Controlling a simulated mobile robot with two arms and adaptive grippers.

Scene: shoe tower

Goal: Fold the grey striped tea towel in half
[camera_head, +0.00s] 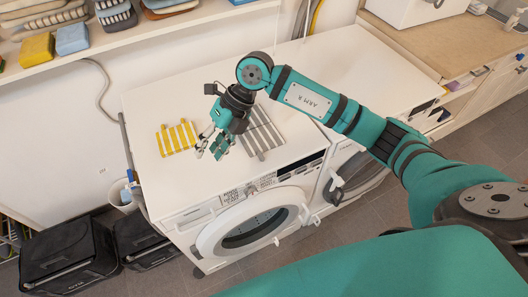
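The grey striped tea towel (264,133) lies flat on the white top of the left machine, right of the middle. Its left part is partly hidden behind my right gripper and wrist. My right gripper (212,146) hangs over the machine top at the towel's left side, between it and a yellow striped towel. My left gripper is out of view.
The yellow striped towel (177,138) lies left of my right gripper. Another white machine top (350,70) adjoins on the right and is clear. A shelf (150,32) with folded cloths and sponges runs above. Dark bins (66,255) stand on the floor at left.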

